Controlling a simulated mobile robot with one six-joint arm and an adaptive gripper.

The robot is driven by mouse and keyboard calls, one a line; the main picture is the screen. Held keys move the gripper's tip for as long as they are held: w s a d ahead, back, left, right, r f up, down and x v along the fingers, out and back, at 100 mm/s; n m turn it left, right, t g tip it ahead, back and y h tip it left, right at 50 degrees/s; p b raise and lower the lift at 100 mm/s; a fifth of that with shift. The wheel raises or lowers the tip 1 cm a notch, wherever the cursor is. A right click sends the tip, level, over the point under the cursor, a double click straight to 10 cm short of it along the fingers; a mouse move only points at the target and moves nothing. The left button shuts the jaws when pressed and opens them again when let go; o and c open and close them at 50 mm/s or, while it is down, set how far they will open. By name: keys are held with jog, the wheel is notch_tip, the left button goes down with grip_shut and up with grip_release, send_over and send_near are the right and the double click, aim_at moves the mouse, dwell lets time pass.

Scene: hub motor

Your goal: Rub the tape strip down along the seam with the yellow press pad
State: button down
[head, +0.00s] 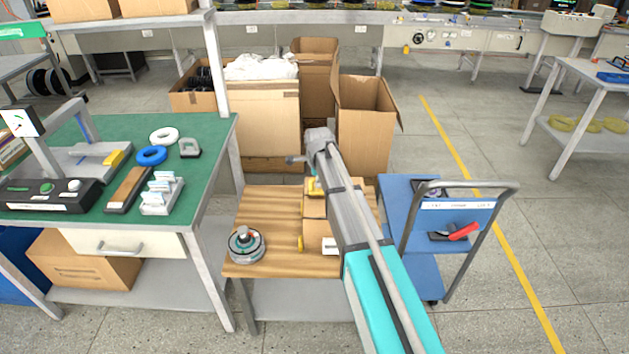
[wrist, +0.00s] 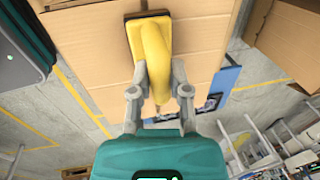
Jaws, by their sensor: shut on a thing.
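The yellow press pad (wrist: 153,45) is held in my gripper (wrist: 158,88), whose two fingers are shut on its curved handle in the wrist view. Its dark pad end points to the top of that view, over a cardboard box face (wrist: 95,65). I cannot tell whether the pad touches the cardboard. In the head view a yellow piece (head: 313,186) shows just beyond my arm, at a carton (head: 314,208) on the wooden-topped table (head: 265,208). My arm hides much of the carton. I cannot make out the tape strip or the seam clearly.
A round hub motor (head: 246,245) sits at the wooden table's front left. A green workbench (head: 95,140) stands left, a blue cart (head: 398,200) right. Large open cartons (head: 365,125) stand behind.

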jog(key=shift+d, duration=0.15)
jog(key=shift+s+d+f, duration=0.1)
jog(key=shift+s+d, duration=0.05)
jog(key=shift+d, duration=1.65)
jog(key=shift+d, duration=0.15)
jog(key=shift+s+d, duration=0.2)
jog(key=shift+d, duration=1.55)
jog(key=shift+d, duration=0.1)
jog(key=shift+d, duration=1.8)
jog(key=shift+d, duration=0.1)
jog(key=shift+s+d, duration=0.15)
jog(key=shift+d, duration=0.8)
jog(key=shift+s+d, duration=0.1)
jog(key=shift+d, duration=0.8)
